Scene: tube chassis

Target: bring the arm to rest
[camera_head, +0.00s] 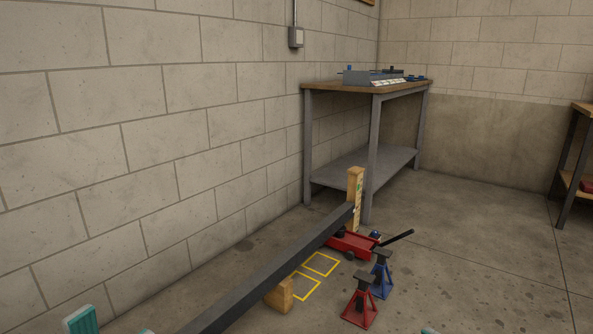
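No gripper fingers can be made out in the head view. Small teal and white pieces show at the bottom edge, cut off by the frame; I cannot tell which parts they are. A long dark tube (268,274) runs from the bottom edge up to an upright wooden post (354,190). A wooden block (279,295) is under the tube nearer to me. A red floor jack (352,244) with a black handle is by the post. A red jack stand (361,303) and a blue jack stand (381,275) stand on the floor right of the tube.
Two yellow outlined squares (321,264) mark the floor beside the tube. A workbench (352,88) with a grey tray and blue items stands at the back by the block wall (150,130). Another bench (583,106) is at the right edge.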

